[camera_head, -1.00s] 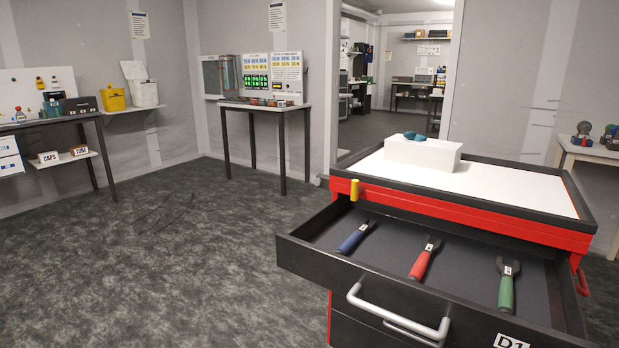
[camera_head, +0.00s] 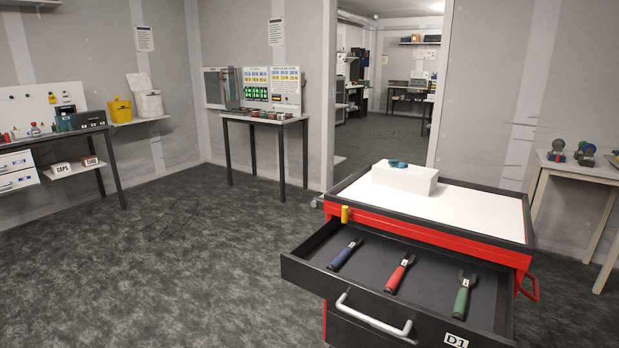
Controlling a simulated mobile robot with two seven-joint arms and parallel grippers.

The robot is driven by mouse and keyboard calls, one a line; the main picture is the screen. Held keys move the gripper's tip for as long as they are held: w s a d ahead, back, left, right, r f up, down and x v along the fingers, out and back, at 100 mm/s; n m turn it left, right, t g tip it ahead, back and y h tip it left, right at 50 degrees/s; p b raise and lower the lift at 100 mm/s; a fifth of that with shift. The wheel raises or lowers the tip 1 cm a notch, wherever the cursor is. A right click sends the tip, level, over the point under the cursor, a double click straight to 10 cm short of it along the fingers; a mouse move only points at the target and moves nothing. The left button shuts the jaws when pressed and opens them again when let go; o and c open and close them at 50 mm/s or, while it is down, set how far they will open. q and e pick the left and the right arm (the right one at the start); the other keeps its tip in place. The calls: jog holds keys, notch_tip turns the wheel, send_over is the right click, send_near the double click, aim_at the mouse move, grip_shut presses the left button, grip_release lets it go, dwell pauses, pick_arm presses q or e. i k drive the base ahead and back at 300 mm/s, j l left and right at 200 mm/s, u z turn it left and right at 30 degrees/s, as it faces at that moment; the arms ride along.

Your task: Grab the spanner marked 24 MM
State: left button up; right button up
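Three spanners lie apart in the open top drawer (camera_head: 312,262) of a red and black tool cabinet. The blue-handled spanner (camera_head: 345,254) is at the left, the red-handled spanner (camera_head: 399,274) in the middle and the green-handled spanner (camera_head: 463,296) at the right. Each carries a small white label on its handle, too small to read, so I cannot tell which is marked 24 MM. Neither of my grippers shows in the head view.
The cabinet's white top (camera_head: 470,212) bears a white box (camera_head: 404,179) with a blue-green item on it. The drawer front has a grey handle (camera_head: 372,318) and a D1 label (camera_head: 455,341). Open floor (camera_head: 180,270) lies to the left. A side table (camera_head: 580,168) stands at right.

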aim_at(460, 304)
jog(key=i+l+z, duration=0.15)
jog(key=i+l, duration=1.05)
